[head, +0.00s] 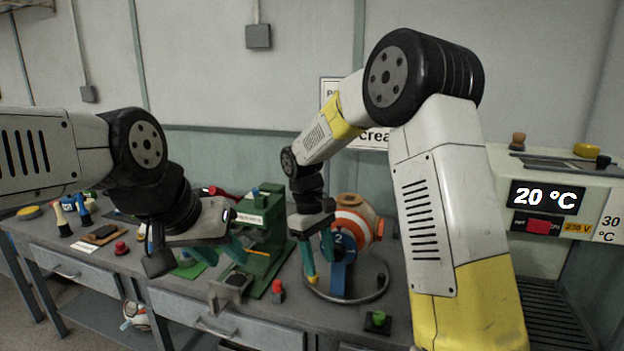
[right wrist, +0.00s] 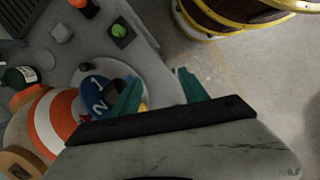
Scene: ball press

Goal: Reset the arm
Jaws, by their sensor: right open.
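My right arm reaches over the workbench from the right. My right gripper (head: 317,262) points down with its teal fingers apart, beside an orange-and-white striped round object (head: 352,222) and a blue numbered part (head: 342,276). In the right wrist view the gripper (right wrist: 160,92) is open with nothing between its fingers. The blue part (right wrist: 98,92) and the striped object (right wrist: 42,125) lie left of it there. My left gripper (head: 212,254) hangs over the bench in front of the green press (head: 262,228). Its teal fingers look apart, and I see nothing held.
A metal ring (head: 384,288) surrounds the blue part's base. Red (head: 278,290) and green (head: 378,319) buttons stand near the front edge. A device reading 20 °C (head: 545,198) stands at right. In the right wrist view, barrels (right wrist: 235,14) stand on the floor beyond the bench.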

